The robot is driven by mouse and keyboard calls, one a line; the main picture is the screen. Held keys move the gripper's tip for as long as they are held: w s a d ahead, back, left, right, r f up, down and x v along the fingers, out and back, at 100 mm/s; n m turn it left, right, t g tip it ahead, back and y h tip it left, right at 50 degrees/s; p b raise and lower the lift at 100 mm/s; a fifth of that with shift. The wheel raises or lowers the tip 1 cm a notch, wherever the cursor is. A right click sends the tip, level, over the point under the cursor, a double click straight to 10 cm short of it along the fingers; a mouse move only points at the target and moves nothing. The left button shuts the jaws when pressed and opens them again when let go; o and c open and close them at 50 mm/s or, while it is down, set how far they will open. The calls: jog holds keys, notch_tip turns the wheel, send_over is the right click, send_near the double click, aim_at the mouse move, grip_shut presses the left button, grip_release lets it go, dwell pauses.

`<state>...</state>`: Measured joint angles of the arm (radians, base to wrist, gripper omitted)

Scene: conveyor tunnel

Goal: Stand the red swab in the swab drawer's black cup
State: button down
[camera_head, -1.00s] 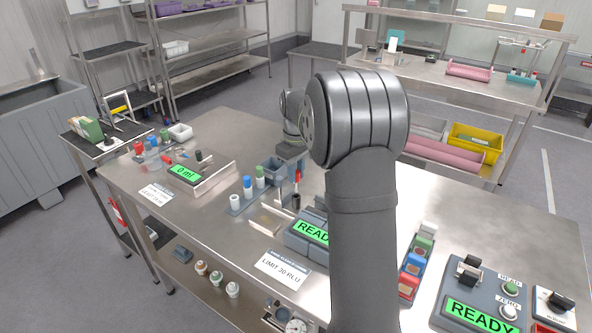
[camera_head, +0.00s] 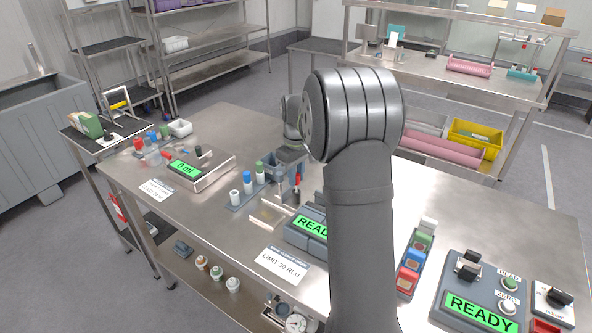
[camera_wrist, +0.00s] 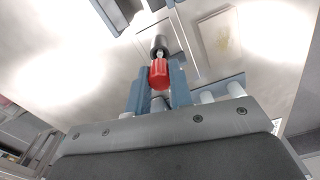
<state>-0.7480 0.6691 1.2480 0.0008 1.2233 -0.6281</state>
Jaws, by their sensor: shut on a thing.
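My gripper (camera_wrist: 160,92) is shut on the red swab (camera_wrist: 158,73), which also shows in the head view (camera_head: 298,181) below the blue fingers. The black cup (camera_wrist: 160,43) is in line with the swab in the wrist view, just beyond its red part, with a short pale piece between. In the head view the cup (camera_head: 296,197) is directly under the red part. I cannot tell how far the swab's tip is inside the cup. A shallow drawer-like tray (camera_head: 267,214) lies beside the cup, partly hidden by the arm and reader.
A rack (camera_head: 250,193) with white, blue and green capped tubes stands close left of my gripper. A grey reader with a green READY screen (camera_head: 312,223) is close on the front right. A sign reading LIMIT 30 RLU (camera_head: 281,265) stands in front.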

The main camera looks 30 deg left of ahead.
jog(key=shift+f, duration=1.45)
jog(key=c, duration=1.2)
grip_release()
notch_tip(320, 180, up, 18)
jog(key=shift+f, duration=0.25)
